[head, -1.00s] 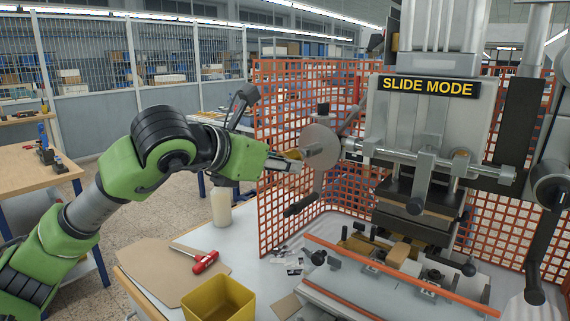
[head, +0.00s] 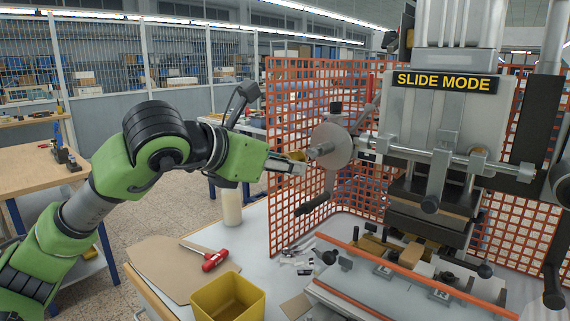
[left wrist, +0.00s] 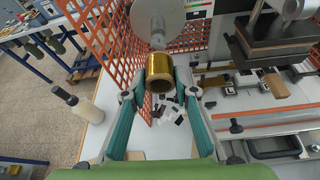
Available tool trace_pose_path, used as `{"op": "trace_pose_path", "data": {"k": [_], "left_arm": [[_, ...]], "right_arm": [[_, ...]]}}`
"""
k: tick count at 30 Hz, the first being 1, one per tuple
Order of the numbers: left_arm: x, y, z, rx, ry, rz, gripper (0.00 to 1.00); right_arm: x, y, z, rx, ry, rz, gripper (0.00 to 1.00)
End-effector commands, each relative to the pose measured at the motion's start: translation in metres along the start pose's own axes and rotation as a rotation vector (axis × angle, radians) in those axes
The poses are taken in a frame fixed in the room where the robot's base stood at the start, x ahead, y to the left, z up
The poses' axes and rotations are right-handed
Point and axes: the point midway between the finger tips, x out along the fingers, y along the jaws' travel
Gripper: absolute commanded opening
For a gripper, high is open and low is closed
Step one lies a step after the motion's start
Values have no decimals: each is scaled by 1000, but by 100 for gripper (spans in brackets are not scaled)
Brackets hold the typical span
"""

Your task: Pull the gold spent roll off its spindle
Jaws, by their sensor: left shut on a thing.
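The gold spent roll (left wrist: 165,72) sits between the two fingers of my left gripper (left wrist: 167,84) in the left wrist view, its hollow core facing the camera. In the head view a bit of the gold roll (head: 298,155) shows at the fingertips of my left gripper (head: 295,163), which is shut on it. The grey spindle (head: 322,150) sticks out from a pale round disc (head: 333,143) just beyond the roll. The spindle (left wrist: 158,40) shows bare behind the roll in the left wrist view. Whether its tip is fully clear of the core is hard to tell. My right gripper is out of view.
An orange mesh guard (head: 290,120) stands close behind the gripper. The stamping press (head: 440,130) is to the right. Below are a yellow bin (head: 228,300), a red-handled tool (head: 215,261) and a white bottle (head: 232,207). Open air lies left of the spindle.

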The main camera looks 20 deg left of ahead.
Motion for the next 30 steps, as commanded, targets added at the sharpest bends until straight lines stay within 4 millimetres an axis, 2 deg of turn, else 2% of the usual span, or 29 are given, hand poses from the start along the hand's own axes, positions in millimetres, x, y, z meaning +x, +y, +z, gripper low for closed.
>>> {"op": "trace_pose_path", "data": {"k": [8, 19, 30], "left_arm": [[-16, 0, -8, 0, -3, 1, 7], [-43, 0, -20, 0, -1, 2, 7], [-70, 0, -31, 1, -2, 2, 7]], "right_arm": [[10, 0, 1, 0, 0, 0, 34], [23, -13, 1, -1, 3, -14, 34], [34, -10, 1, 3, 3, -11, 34]]}}
